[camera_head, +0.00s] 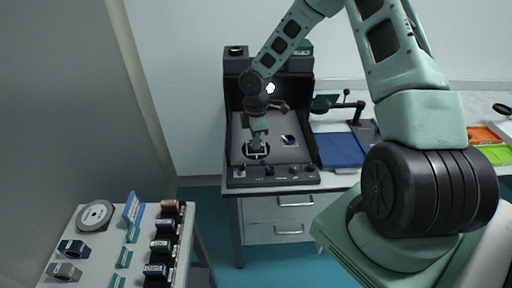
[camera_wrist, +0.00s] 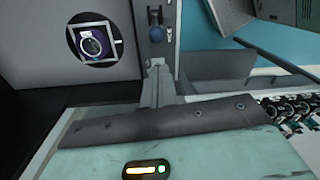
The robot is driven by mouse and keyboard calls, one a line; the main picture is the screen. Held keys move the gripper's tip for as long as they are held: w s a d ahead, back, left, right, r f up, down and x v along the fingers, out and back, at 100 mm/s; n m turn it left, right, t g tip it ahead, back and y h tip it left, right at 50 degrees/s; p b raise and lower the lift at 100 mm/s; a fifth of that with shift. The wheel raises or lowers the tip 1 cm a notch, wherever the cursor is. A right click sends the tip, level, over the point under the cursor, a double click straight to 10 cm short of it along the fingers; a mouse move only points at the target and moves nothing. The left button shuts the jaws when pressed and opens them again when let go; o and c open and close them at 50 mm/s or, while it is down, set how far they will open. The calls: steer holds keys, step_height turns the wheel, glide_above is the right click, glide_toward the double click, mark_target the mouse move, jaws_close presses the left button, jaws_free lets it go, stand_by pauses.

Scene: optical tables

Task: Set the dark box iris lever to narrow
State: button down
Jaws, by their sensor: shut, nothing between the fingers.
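The dark box (camera_head: 232,110) stands open-fronted on the white bench, with a bright spot inside it. Its front strip (camera_head: 281,182) carries several small controls. My gripper (camera_head: 256,147) is low over the front left of the box. Its fingers also show in the wrist view (camera_wrist: 158,85), shut and empty, apart from that control in the picture. Whether they touch the box is unclear.
A dark round opening with a square frame (camera_wrist: 92,43) lies in the grey box floor; a small card (camera_head: 288,141) lies to its right. A blue mat (camera_head: 340,150) and a black stand (camera_head: 347,105) are right of the box. A side table (camera_head: 97,250) holds several small parts.

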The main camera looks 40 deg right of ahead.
steer(key=p, duration=0.2)
glide_above(257, 174)
steer(key=f, duration=0.8)
steer(key=shift+a+f, duration=0.25)
steer(key=shift+f, duration=0.05)
steer(key=shift+d+r, duration=0.15)
steer(key=shift+s+r+y, duration=0.1)
steer(key=shift+y, duration=0.2)
